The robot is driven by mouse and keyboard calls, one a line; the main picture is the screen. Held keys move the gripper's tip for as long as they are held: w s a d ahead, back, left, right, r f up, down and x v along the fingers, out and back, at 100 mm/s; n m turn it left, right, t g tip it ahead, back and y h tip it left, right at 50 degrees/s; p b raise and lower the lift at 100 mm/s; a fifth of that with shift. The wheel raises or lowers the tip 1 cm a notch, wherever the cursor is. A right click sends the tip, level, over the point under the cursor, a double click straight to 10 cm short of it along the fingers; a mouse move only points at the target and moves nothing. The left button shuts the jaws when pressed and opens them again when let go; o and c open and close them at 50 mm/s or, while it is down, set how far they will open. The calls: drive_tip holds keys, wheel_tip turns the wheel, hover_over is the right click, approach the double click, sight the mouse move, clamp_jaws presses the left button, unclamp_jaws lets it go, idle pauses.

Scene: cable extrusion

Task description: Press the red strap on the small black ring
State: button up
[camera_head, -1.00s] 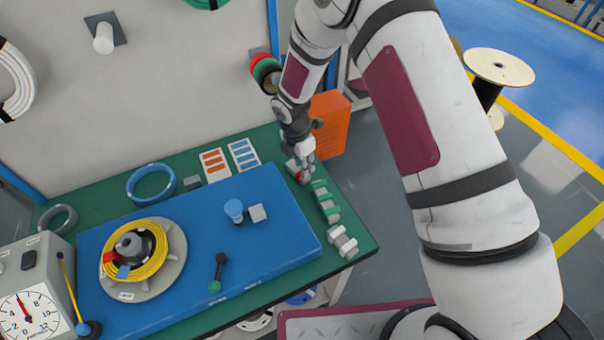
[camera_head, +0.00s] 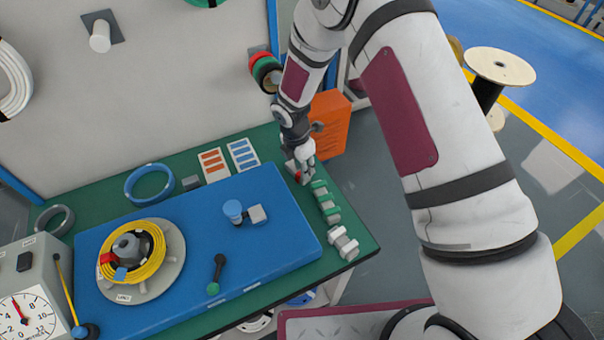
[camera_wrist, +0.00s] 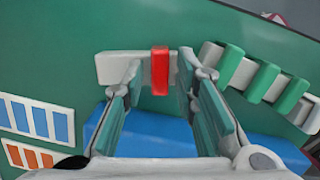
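A red strap (camera_wrist: 160,72) sits upright on a white holder bar (camera_wrist: 112,68) in the wrist view. My gripper (camera_wrist: 157,75) is open, with one green-padded finger on each side of the strap and a gap on both sides. In the head view my gripper (camera_head: 300,170) is low over the back right of the bench, partly hiding the red strap (camera_head: 298,177). A black ring (camera_head: 146,238) lies inside a yellow coil (camera_head: 158,254) on a grey round plate (camera_head: 176,262) at the left. The coil carries a red piece (camera_head: 106,258) and a blue piece (camera_head: 120,275).
Green straps (camera_head: 322,196) and white straps (camera_head: 343,243) stand in a row nearer the front. An orange box (camera_head: 331,125) stands behind my gripper. A blue board (camera_head: 270,262) bears a blue-topped peg (camera_head: 233,208) and a black lever (camera_head: 218,268). A gauge (camera_head: 28,310) is front left.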

clamp_jaws()
wheel_tip(320, 180, up, 8)
drive_tip(key=p, duration=0.1)
idle(1.0)
drive_tip(key=shift+a+r, duration=0.1)
